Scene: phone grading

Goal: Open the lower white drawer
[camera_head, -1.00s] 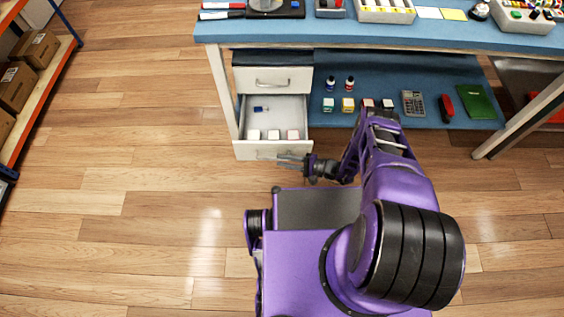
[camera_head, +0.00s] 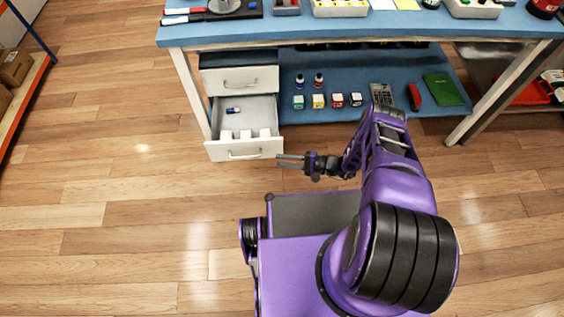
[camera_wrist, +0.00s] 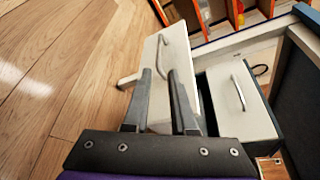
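The lower white drawer (camera_head: 244,149) is pulled out from under the left end of the bench, its inside showing. Its metal handle (camera_head: 243,155) is on the front face. The drawer front (camera_wrist: 152,88) also shows beyond the fingers in the wrist view. The closed upper white drawer (camera_head: 239,83) sits above it; its front is at the right in the wrist view (camera_wrist: 242,112). My gripper (camera_head: 284,161) is just right of the lower drawer's front, apart from it. In the wrist view its fingers (camera_wrist: 160,78) are spread, with nothing gripped.
Several small white-topped boxes (camera_head: 245,134) and a blue item (camera_head: 233,111) lie in the drawer. The blue shelf (camera_head: 400,112) to the right holds bottles, boxes, a calculator and a green book. A rack (camera_head: 22,105) stands far left. The floor left of me is clear.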

